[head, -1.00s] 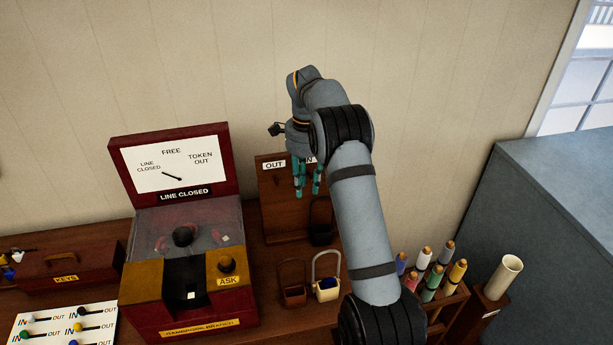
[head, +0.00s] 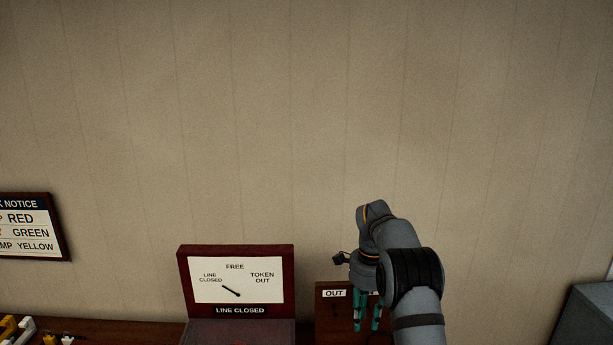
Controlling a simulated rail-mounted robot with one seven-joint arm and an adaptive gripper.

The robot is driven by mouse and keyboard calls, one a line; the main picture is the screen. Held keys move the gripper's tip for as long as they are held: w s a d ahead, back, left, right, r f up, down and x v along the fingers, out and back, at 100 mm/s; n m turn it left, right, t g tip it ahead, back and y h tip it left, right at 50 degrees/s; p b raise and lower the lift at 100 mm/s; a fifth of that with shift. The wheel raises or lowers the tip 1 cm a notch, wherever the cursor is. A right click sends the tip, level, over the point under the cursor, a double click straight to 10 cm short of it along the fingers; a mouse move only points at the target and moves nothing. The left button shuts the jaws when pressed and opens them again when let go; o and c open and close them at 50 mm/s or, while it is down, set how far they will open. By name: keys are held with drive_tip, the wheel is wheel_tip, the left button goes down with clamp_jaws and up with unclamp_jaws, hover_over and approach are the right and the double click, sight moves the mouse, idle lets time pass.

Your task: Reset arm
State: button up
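My gripper (head: 368,322) is at the lower right of the head view, with its teal fingers pointing down. The fingers look apart, and nothing shows between them. It hangs in front of the wooden board with the OUT label (head: 334,293). My arm comes up from the bottom edge and bends over at the top.
The red instrument box (head: 238,251) stands left of my gripper, its needle toward LINE CLOSED. A notice (head: 30,228) naming red, green and yellow hangs at the far left. A grey-blue cabinet (head: 590,318) is at the lower right. The wall above is bare.

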drive_tip(key=f, duration=0.2)
drive_tip(key=w+f, duration=0.1)
drive_tip(key=f, duration=0.4)
drive_tip(key=shift+w, duration=0.15)
